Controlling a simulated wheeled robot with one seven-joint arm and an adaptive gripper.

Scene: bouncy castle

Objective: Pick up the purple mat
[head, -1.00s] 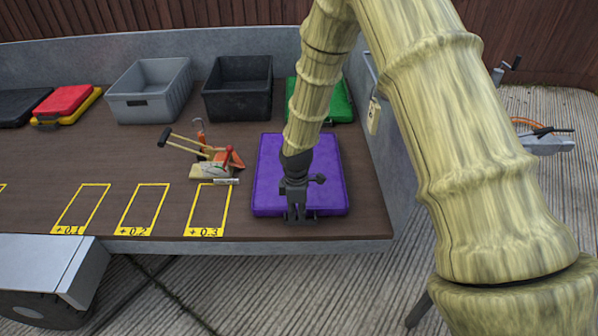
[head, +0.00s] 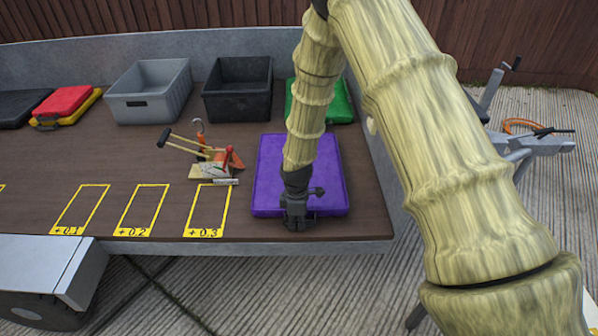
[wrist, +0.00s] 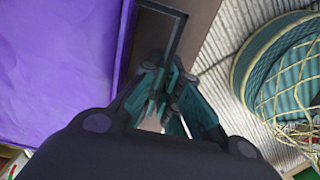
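The purple mat (head: 267,178) lies flat near the right front corner of the brown table. My gripper (head: 294,222) is at its front edge, low over the table edge. In the wrist view the purple mat (wrist: 60,70) fills the left side, with a dark handle loop on its edge. My gripper's fingers (wrist: 164,90) are drawn together around the strap of that handle. The fingers and dark fingertips hide part of the handle. The mat looks at rest on the table.
A green mat (head: 338,105) lies behind. A black crate (head: 238,103) and a grey crate (head: 150,105) stand at the back. Hand tools (head: 212,165) lie left of the mat. A low grey wall (head: 375,140) runs along the right. A netted teal basket (wrist: 285,75) shows in the wrist view.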

